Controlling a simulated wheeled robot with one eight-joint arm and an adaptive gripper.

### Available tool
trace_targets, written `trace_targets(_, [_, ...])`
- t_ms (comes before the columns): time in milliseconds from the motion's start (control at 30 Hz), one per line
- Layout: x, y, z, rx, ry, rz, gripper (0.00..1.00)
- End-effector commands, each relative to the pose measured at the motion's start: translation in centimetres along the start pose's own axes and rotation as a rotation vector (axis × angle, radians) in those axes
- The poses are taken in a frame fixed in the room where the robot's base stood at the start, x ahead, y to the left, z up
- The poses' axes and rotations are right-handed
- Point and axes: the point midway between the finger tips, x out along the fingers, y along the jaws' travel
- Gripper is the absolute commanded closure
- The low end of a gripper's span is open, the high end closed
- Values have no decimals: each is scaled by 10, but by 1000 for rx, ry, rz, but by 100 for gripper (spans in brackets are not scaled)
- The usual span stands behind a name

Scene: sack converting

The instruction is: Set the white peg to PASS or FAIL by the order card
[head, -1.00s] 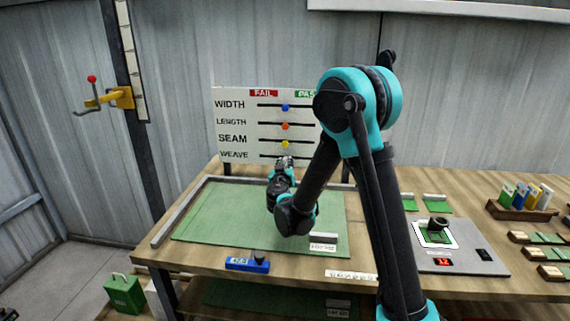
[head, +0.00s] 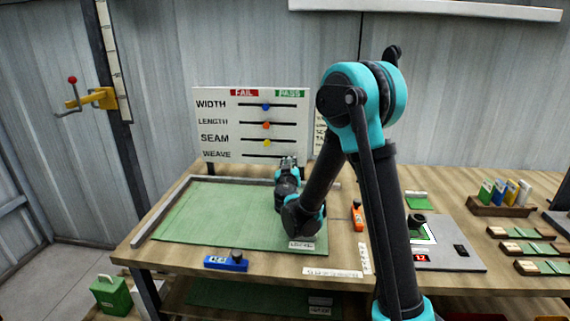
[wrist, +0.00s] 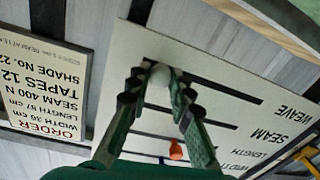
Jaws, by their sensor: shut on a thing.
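The white test board (head: 222,147) stands at the back of the table, with FAIL (head: 244,92) at its upper left and PASS (head: 289,93) at its upper right. My gripper (head: 288,162) is at the right part of the bottom WEAVE row. In the wrist view, turned about upside down, my gripper (wrist: 153,84) is shut on the white peg (wrist: 158,88), at the PASS-side end of the WEAVE slot. The fingers hide that end. The order card (wrist: 42,90) reads width 36 cm, length 57 cm, seam 400 N, tapes 12; its shade number is cut off.
Blue (head: 265,107), orange (head: 266,125) and yellow (head: 267,143) pegs sit near mid-slot in the upper rows. A green sheet (head: 215,215) covers the table's left. A blue tool (head: 226,263) lies at the front; a grey device (head: 455,258) shows a red 12.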

Motion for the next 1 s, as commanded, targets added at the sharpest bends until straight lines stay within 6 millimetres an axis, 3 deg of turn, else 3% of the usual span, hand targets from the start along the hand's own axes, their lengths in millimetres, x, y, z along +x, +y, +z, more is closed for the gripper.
trace_targets(133, [0,3,1,0,-1,7,100])
trace_targets(167, [0,3,1,0,-1,8,76])
trace_targets(300, [0,3,1,0,-1,7,58])
trace_targets(667, [-4,2,0,0,-1,4,57])
trace_targets(867, [-30,1,0,0,-1,2,57])
trace_targets(1000, [-60,1,0,0,-1,2,57])
